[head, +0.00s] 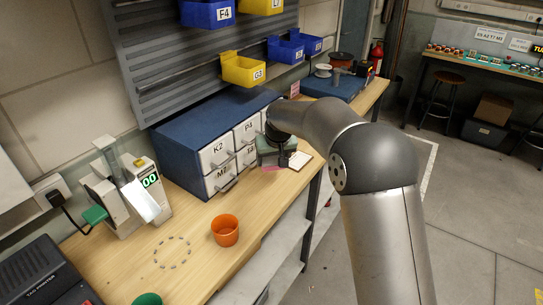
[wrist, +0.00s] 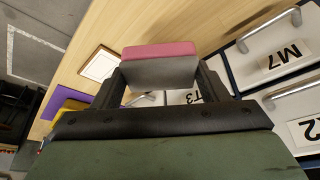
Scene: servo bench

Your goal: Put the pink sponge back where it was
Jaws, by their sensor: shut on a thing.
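My gripper (wrist: 160,78) is shut on the pink sponge (wrist: 160,52), which has a pink layer and a grey layer and sits between the two dark fingers. In the head view my gripper (head: 271,162) is in front of the right end of the drawer cabinet (head: 180,150), above the bench. Only a thin pink edge of the sponge (head: 270,168) shows there; the gripper hides the rest. I cannot tell how high the sponge is above the bench top.
A framed white card (head: 300,160) lies right of the gripper. Drawer handles (head: 228,187) stick out nearby. An orange cup (head: 225,231), a ring of small pieces (head: 172,252) and a device reading 00 (head: 130,190) are left. Yellow (head: 243,70) and blue bins hang above.

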